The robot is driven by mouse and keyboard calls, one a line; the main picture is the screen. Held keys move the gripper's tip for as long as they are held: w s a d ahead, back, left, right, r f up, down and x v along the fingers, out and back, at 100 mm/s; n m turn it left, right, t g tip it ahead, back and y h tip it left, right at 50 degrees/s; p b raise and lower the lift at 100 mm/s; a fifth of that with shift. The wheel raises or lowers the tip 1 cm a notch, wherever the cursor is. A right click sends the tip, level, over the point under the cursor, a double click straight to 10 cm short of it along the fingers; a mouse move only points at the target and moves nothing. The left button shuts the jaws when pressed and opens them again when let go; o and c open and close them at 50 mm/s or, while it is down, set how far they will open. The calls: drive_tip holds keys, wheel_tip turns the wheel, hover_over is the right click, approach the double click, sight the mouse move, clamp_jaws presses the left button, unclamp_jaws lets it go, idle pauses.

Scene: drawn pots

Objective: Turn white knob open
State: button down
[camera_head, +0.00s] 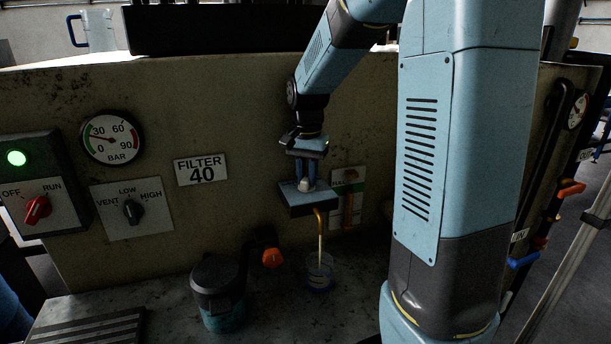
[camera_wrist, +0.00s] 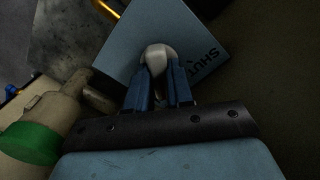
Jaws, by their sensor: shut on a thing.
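The white knob (camera_head: 305,184) stands on a light blue plate (camera_head: 291,200) that sticks out from the beige panel. In the wrist view the white knob (camera_wrist: 157,56) shows as a rounded pale end between my fingers. The plate (camera_wrist: 150,28) there carries dark lettering that starts "SHUT", partly hidden. My gripper (camera_head: 306,172) comes down from above, and its two blue fingers are shut on the knob. The fingers also show in the wrist view (camera_wrist: 160,85), one on each side of the knob. The fingers hide part of the knob and the plate.
A bent yellow pipe (camera_head: 320,222) ends over a clear cup (camera_head: 319,272) below the plate. An orange knob (camera_head: 272,258) and a dark lidded container (camera_head: 217,284) stand to the left. A level gauge (camera_head: 348,200) is close on the right. Gauge and switches are further left.

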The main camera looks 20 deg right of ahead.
sight(307, 177)
drive_tip(key=shift+m, duration=0.3)
drive_tip(key=c, duration=1)
unclamp_jaws()
drive_tip(key=shift+r, duration=0.1)
wheel_tip(307, 177, up, 14)
drive_tip(key=shift+f, duration=0.2)
drive_tip(key=s+f+n+t, duration=0.2)
drive_tip(key=s+n, duration=0.2)
drive_tip(key=s, duration=0.7)
drive_tip(key=s+a+f+n+t, duration=0.1)
drive_tip(key=s+f+n+t, duration=0.1)
drive_tip(key=s, duration=1)
drive_tip(key=shift+f+n+t, duration=0.35)
drive_tip(key=shift+n+t, duration=0.45)
drive_tip(key=shift+n, duration=0.3)
